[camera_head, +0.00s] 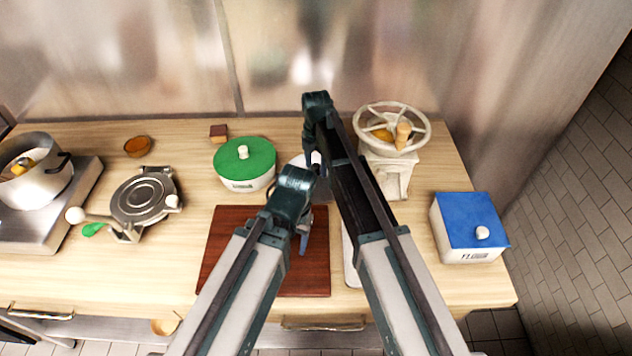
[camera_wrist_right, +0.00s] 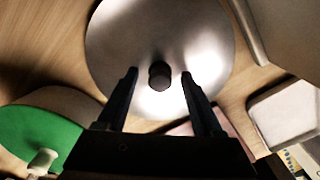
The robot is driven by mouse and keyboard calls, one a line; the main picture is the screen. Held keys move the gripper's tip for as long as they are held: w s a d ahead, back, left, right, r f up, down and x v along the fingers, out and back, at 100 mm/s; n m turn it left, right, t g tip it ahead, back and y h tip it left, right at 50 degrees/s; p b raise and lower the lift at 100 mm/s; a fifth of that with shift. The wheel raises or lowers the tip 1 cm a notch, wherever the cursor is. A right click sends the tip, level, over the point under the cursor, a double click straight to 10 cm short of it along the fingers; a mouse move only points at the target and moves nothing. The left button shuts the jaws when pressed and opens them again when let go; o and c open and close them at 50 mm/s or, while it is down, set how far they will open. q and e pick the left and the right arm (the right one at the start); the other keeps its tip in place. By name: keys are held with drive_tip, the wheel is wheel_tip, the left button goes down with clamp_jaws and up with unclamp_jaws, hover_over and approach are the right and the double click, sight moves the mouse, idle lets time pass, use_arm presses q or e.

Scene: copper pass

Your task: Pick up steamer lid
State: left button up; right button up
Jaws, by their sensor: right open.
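The steamer lid (camera_wrist_right: 105,45) is a round, shiny silver disc with a dark knob (camera_wrist_right: 159,82) in the right wrist view. In the head view, the lid (camera_head: 297,161) lies on the counter, mostly hidden behind my arms. My right gripper (camera_wrist_right: 159,74) is open, with one finger on each side of the knob; I cannot tell whether they touch it. In the head view my right gripper (camera_head: 313,163) points down over the lid. My left gripper (camera_head: 303,243) is above the dark red board, and its jaws are too unclear to read.
A green-lidded pot (camera_head: 243,180) stands left of the lid, and a cream press with a wheel (camera_head: 390,175) stands right. A red-brown cutting board (camera_head: 232,265) lies in front. A blue-lidded box (camera_head: 470,218) is at far right, a waffle-iron-like pan (camera_head: 145,198) at left.

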sight(316, 165)
drive_tip(key=shift+c, duration=0.4)
clamp_jaws()
use_arm(q)
drive_tip(key=shift+r, duration=0.1)
use_arm(e)
drive_tip(key=shift+r, duration=0.1)
use_arm(q)
wheel_tip(316, 165, up, 10)
drive_tip(key=p, duration=1)
use_arm(e)
wheel_tip(316, 165, up, 10)
